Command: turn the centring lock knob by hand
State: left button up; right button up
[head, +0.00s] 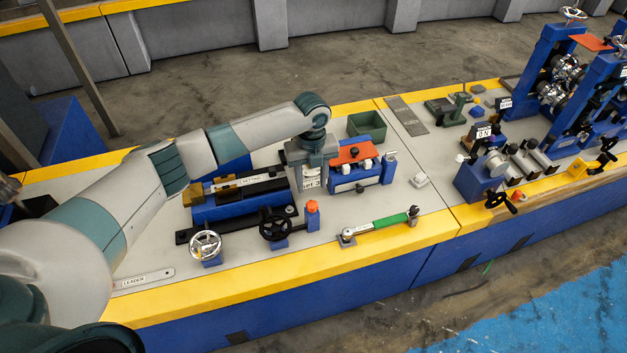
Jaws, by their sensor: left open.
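No knob in the head view carries a label I can read as the centring lock, so I cannot tell which one it is. An orange-red knob (312,206) stands upright on a small blue post at the front of the blue fixture. A black handwheel (275,227) and a silver handwheel (205,244) are left of it. A small dark knob (353,151) sits on a red plate (352,154). My left gripper (312,186) points down behind the orange-red knob and left of the red plate. It is open; its fingertips are hard to make out. Nothing shows held in it.
A green bin (367,125) stands behind the red plate. A label strip (146,279) lies at the front left. Blue roller stands (560,80) rise at right.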

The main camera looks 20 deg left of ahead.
aim_at(312, 204)
pick_arm(q)
jog(key=shift+f, duration=0.25)
notch_tip(312, 204, down, 8)
jog(key=b, duration=0.8)
jog(key=shift+f, duration=0.1)
jog(key=shift+r+p, duration=0.35)
jog(key=shift+r, duration=0.05)
jog(key=shift+f, duration=0.15)
jog(key=c, duration=0.8)
